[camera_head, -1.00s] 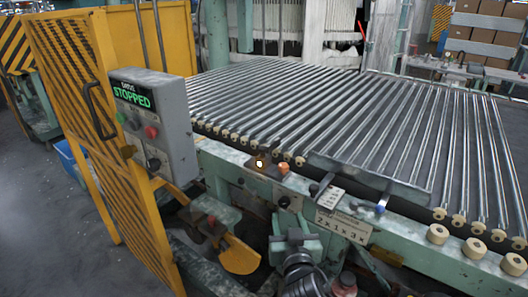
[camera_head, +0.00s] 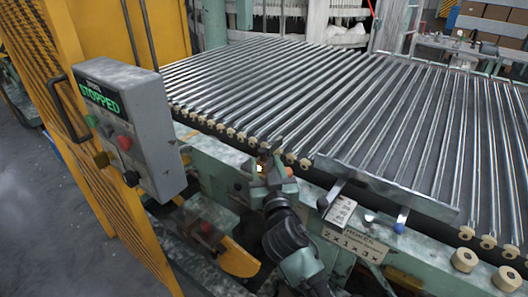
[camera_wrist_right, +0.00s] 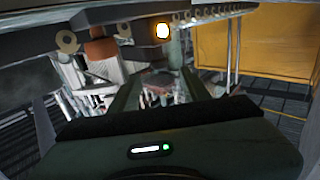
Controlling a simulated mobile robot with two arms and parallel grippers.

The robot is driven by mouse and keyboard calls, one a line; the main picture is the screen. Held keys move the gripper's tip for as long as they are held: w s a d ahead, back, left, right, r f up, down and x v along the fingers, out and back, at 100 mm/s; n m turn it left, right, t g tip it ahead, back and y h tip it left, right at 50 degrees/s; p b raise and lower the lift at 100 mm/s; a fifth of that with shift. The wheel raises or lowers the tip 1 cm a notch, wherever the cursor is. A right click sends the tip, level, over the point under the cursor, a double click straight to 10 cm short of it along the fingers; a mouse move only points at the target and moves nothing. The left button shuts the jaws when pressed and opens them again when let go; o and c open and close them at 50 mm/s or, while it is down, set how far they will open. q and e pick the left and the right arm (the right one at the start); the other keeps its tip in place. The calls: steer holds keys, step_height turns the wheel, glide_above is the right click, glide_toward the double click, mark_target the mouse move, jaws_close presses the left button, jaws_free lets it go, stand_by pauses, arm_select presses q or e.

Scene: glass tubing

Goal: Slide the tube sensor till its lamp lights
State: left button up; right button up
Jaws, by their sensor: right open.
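A small round lamp (camera_head: 260,168) glows yellow-white on the front rail of the tube bed. It shows larger in the right wrist view (camera_wrist_right: 162,31), with an orange-brown cylinder (camera_wrist_right: 103,47) to its left. These seem to belong to the tube sensor, whose housing is mostly hidden by my gripper in the head view. My right gripper (camera_head: 271,173) is open at the rail, with its fingers around or just in front of this spot. I cannot tell whether they touch the sensor. My left gripper is out of view.
Rows of glass tubes (camera_head: 300,90) lie behind the rail. A grey control box (camera_head: 140,125) reading STOPPED stands to the left on a yellow guard (camera_head: 75,160).

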mark_target(263, 153)
steer(key=w, duration=0.4)
steer(key=shift+w+a+f, duration=0.1)
steer(key=shift+w+a, duration=0.2)
steer(key=shift+a, duration=0.05)
steer(key=shift+c, duration=0.4)
jaws_close()
stand_by(0.8)
